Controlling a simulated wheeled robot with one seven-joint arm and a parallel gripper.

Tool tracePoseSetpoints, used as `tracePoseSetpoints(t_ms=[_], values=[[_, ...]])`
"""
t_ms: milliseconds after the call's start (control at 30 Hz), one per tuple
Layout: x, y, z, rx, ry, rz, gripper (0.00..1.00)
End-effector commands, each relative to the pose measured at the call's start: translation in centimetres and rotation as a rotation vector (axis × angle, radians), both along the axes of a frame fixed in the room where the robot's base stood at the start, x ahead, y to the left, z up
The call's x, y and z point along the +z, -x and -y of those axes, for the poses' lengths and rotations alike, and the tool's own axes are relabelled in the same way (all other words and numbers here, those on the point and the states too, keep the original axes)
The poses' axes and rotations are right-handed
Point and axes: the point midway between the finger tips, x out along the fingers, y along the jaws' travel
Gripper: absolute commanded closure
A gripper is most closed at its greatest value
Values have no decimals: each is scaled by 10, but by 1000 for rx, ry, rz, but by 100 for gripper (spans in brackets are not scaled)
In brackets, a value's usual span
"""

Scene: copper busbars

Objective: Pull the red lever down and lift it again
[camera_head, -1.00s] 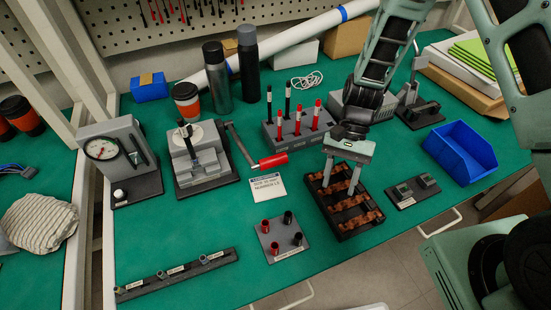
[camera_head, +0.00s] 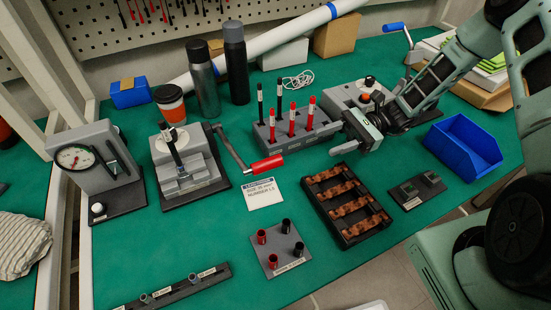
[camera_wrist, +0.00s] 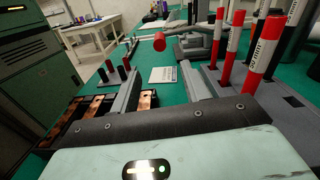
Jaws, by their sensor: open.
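The red lever (camera_head: 267,164) has a red cylindrical grip on a grey arm, which rises back toward the left beside a grey press-like device (camera_head: 189,165). The grip lies low near the table. It also shows in the wrist view (camera_wrist: 159,41), ahead between the fingers. My gripper (camera_head: 343,137) is open and empty, turned sideways with its fingers pointing left toward the lever. It is at the right end of the grey block of red and black rods, apart from the lever. Both fingers (camera_wrist: 160,75) show in the wrist view.
The rod block (camera_head: 294,127) stands close beside my gripper, behind the lever grip. A black tray of copper busbars (camera_head: 372,234) lies in front. A label card (camera_head: 263,194) lies before the grip. A blue bin (camera_head: 463,150) is at right.

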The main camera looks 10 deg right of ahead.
Motion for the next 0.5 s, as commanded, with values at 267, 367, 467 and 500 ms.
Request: tracePoseSetpoints(t_ms=[267,367,467,500], values=[[1,13,-58,5,0,-4,54],[1,17,-79,6,1,-3,54],[1,22,-99,7,2,-3,54],[1,23,-106,5,1,-4,54]])
